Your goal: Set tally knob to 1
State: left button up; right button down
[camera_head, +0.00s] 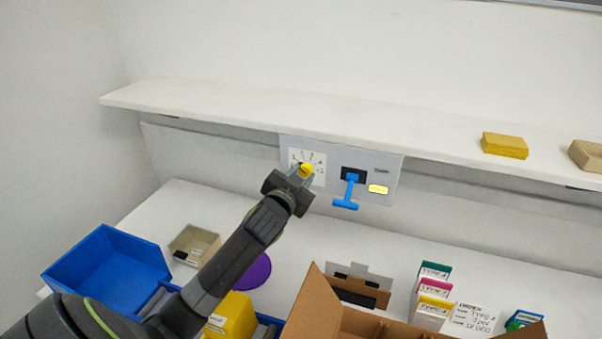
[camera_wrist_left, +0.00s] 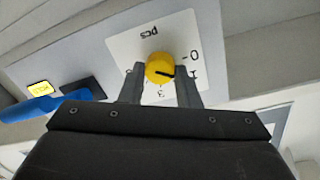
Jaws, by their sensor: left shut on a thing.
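The tally knob (camera_head: 306,169) is a round yellow knob on a white dial card (camera_head: 320,157) on the grey wall panel. In the left wrist view the knob (camera_wrist_left: 159,65) sits between the two fingers of my left gripper (camera_wrist_left: 160,80), which is shut on it. Its black pointer line points right and slightly down in that view, below the printed 0, toward a mark partly hidden by the finger. A "3" and "pcs" are also readable on the card (camera_wrist_left: 130,45). In the head view my left gripper (camera_head: 301,175) reaches the knob from below. My right gripper is out of view.
A blue T-shaped handle (camera_head: 350,190) and a lit yellow display (camera_head: 378,189) are right of the dial. A white shelf (camera_head: 250,116) runs above the panel. Blue bins (camera_head: 100,268), a purple disc (camera_head: 256,270) and an open cardboard box (camera_head: 312,305) are below.

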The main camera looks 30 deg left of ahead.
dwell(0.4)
pick_arm(q)
jog(key=o, duration=1)
jog(key=shift+c, duration=0.2)
jog(key=shift+s+d, duration=0.1)
jog(key=shift+s, duration=0.4)
jog(key=s+d+b, duration=0.3)
jog(key=s, duration=1.3)
jog(key=shift+r, duration=0.3)
jog(key=shift+d, duration=0.1)
